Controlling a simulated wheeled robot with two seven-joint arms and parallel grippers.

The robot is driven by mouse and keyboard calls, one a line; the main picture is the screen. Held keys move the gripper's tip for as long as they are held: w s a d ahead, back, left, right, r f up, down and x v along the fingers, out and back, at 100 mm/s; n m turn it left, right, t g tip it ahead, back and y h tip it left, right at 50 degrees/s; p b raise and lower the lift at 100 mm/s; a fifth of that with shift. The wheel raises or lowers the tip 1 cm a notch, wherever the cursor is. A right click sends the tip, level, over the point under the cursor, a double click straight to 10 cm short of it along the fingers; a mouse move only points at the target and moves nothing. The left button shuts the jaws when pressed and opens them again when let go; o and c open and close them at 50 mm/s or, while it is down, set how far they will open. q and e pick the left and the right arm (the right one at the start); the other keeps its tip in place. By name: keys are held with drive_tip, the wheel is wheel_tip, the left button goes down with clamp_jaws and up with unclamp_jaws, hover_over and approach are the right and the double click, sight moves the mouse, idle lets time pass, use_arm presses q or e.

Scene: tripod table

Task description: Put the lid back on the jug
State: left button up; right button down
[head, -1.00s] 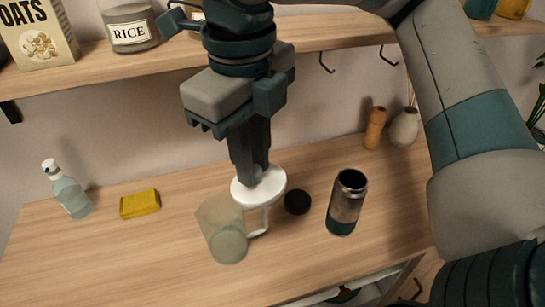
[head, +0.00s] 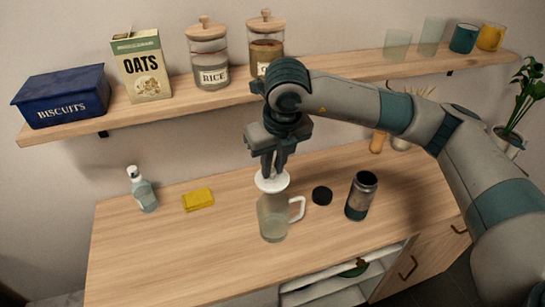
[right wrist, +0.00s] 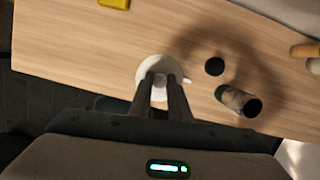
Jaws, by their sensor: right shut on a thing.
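The jug (head: 273,220) is clear, with a white handle on its right, and stands upright on the wooden counter. My right gripper (head: 272,172) is shut on the knob of the white lid (head: 263,185). The lid is roughly level, right over the jug's mouth in the head view; I cannot tell whether it touches the rim. In the right wrist view, the fingers (right wrist: 161,82) grip the lid (right wrist: 149,66), which hides most of the jug. A bit of handle shows at its right edge. My left gripper is not in view.
A yellow sponge (head: 198,200) and a soap bottle (head: 143,190) are to the left. The counter (head: 180,250) is clear in front. A loaded shelf (head: 190,100) runs above.

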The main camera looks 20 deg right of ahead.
sight(275, 178)
drive_tip(key=shift+d+f, duration=0.3)
drive_tip(key=shift+f, duration=0.1)
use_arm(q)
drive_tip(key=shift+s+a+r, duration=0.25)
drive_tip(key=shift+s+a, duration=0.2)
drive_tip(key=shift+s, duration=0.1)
use_arm(e)
drive_tip(key=shift+f, duration=0.2)
drive_tip(key=shift+s+x, duration=0.2)
drive_tip(key=shift+x, duration=0.6)
drive_tip(key=shift+s+x, duration=0.15)
drive_tip(key=shift+x, duration=0.65)
drive_tip(key=shift+b+x, duration=0.8)
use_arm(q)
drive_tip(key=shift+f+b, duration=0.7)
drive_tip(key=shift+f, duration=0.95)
use_arm(e)
drive_tip(key=shift+s+d+f, duration=0.1)
drive_tip(key=shift+s+f, duration=0.05)
drive_tip(key=shift+f, duration=0.55)
use_arm(q)
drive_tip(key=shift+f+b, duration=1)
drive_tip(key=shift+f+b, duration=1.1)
drive_tip(key=shift+b, duration=0.05)
use_arm(e)
drive_tip(key=shift+f, duration=0.15)
